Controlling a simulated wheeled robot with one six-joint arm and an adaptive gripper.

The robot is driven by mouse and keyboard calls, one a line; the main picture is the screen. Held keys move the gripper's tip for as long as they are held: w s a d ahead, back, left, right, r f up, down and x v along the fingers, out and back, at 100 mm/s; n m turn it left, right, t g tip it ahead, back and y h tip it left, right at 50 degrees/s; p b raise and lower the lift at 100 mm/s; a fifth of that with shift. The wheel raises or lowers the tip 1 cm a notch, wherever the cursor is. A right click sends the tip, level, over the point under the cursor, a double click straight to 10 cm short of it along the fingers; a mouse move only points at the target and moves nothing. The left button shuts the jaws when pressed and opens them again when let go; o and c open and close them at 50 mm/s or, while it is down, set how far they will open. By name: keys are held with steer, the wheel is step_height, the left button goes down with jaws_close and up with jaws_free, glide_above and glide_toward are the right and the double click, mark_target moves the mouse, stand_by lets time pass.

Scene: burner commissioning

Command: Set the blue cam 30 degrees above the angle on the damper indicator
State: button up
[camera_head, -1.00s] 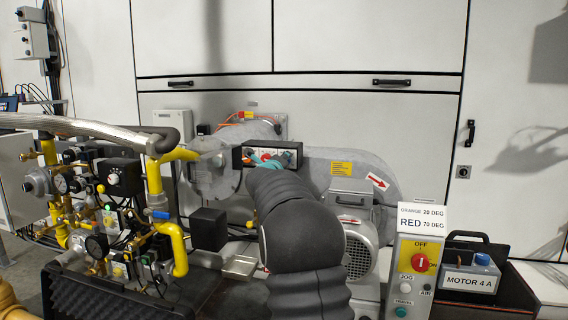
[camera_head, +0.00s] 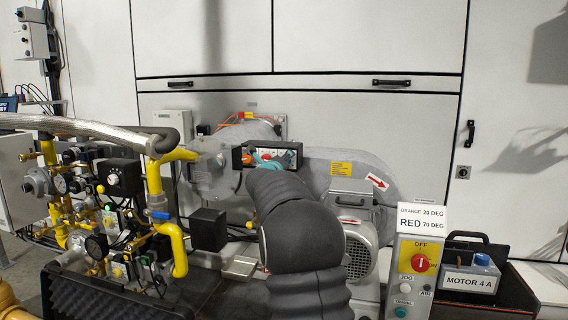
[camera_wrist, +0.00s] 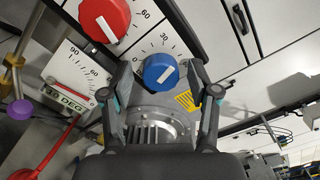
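My gripper (camera_wrist: 161,76) is open, with one fingertip on each side of the blue cam; contact cannot be told. The damper indicator (camera_wrist: 78,68) is a white scale plate with 90 and 60 at left; its pointer angle is hard to read. In the head view my gripper (camera_head: 266,163) is at the cam box (camera_head: 282,148), and my arm hides the blue cam.
A red cam (camera_wrist: 105,18) sits beside the blue one, up and left. A sign (camera_head: 422,218) reads ORANGE 20 DEG, RED 70 DEG. A switch box (camera_head: 420,265) and a MOTOR 4 A case (camera_head: 468,284) stand at right. Yellow gas pipes (camera_head: 155,190) stand at left.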

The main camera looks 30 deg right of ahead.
steer(key=v, duration=1.2)
stand_by(0.6)
